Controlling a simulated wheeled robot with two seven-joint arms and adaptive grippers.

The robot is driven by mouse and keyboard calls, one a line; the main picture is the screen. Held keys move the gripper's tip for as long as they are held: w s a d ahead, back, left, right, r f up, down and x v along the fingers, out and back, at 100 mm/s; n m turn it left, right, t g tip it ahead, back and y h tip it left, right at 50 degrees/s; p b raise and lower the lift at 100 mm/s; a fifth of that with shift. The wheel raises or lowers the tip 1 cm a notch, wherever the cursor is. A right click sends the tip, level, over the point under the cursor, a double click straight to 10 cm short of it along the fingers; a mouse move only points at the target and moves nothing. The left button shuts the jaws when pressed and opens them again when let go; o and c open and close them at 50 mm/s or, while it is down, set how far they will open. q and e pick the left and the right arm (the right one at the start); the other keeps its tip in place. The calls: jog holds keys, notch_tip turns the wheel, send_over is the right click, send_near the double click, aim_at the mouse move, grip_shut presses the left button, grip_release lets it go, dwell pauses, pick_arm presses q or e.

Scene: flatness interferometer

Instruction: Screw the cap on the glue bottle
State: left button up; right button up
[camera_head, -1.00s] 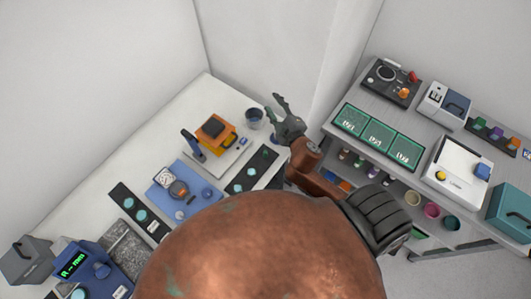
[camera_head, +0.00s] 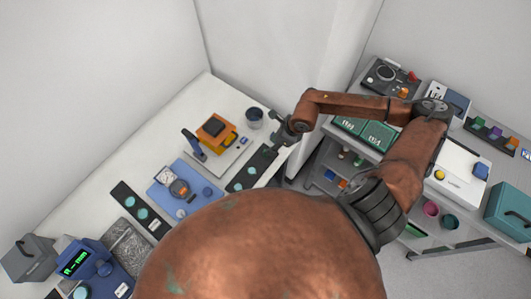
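I cannot pick out the glue bottle or its cap for sure at this size. My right gripper (camera_head: 275,134) is at the right edge of the white bench (camera_head: 108,157), near the dark strip with teal discs (camera_head: 250,169). Its fingers look spread, with nothing seen between them. My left gripper is out of view. A blue mat (camera_head: 163,201) on the bench holds a grey and orange round piece (camera_head: 179,189), a small white square item (camera_head: 166,174) and a small dark blue round item (camera_head: 207,191). My large copper body part hides the bench's near side.
An orange and black device (camera_head: 214,130) and a dark cup (camera_head: 254,116) stand at the bench's back. A blue meter with a green display (camera_head: 77,263) is at left. A grey shelf table with green trays (camera_head: 377,135) stands at right, partly behind my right arm.

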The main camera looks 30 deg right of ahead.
jog(key=shift+a, duration=0.1)
jog(key=shift+x, duration=1.3)
jog(key=shift+p, duration=0.3)
jog(key=shift+a+f, duration=0.15)
jog(key=shift+f, duration=0.15)
jog(key=p+x, duration=0.1)
jog(key=x, duration=0.2)
jog(key=shift+w+f+p, duration=0.2)
jog(key=shift+f+p, duration=0.1)
jog(key=shift+p, duration=0.05)
jog(key=shift+w+a+f, duration=0.1)
jog(key=shift+f, duration=0.3)
jog(key=shift+c, duration=0.4)
